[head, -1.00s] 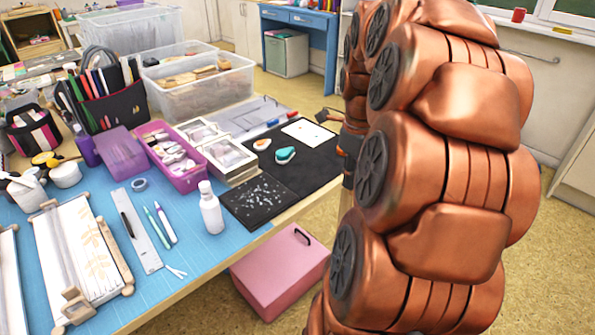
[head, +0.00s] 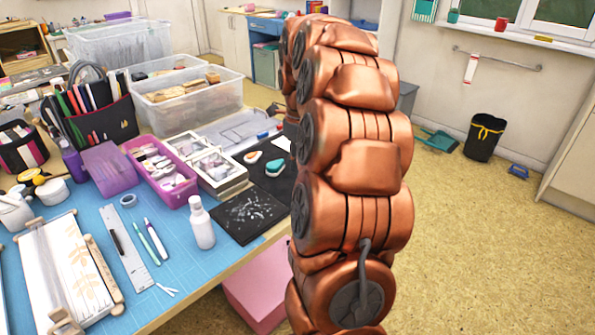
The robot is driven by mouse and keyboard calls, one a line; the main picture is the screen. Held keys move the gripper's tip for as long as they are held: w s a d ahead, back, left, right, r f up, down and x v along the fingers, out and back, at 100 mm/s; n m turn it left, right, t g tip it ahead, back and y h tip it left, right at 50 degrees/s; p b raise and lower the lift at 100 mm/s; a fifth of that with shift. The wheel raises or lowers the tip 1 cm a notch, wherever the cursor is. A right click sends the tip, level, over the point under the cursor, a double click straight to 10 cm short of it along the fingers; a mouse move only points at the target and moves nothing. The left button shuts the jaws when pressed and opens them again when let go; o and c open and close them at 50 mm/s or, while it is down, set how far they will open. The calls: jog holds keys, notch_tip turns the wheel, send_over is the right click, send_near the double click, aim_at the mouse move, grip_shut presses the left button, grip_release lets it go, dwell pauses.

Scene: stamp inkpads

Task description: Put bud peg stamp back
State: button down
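I cannot pick out the bud peg stamp for certain in the head view. Small wooden blocks (head: 186,91) lie in the front clear bin (head: 200,121). Several pale small items (head: 155,163) sit in the purple tray (head: 178,200). My copper arm stands right of the table and covers the mat's right side. My gripper is mostly or wholly hidden behind the arm; only a small dark part shows at the arm's left edge, and its fingers cannot be made out.
A white bottle (head: 201,226) stands at the table's front edge, beside a speckled dark sheet (head: 240,218). White-framed boxes (head: 222,172) sit behind it. A pink box (head: 258,290) is on the floor under the edge. Floor to the right is open, with a black bin (head: 484,138) by the wall.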

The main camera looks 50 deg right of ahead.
jog(key=shift+w+f, duration=0.1)
jog(key=shift+w, duration=0.35)
jog(key=shift+f, duration=1.75)
jog(key=shift+f, duration=0.2)
jog(key=c, duration=1)
grip_release()
jog(key=shift+r, duration=0.1)
jog(key=shift+c, duration=0.2)
jog(key=shift+r, duration=0.1)
notch_tip(320, 180, up, 12)
jog(key=shift+a, duration=0.1)
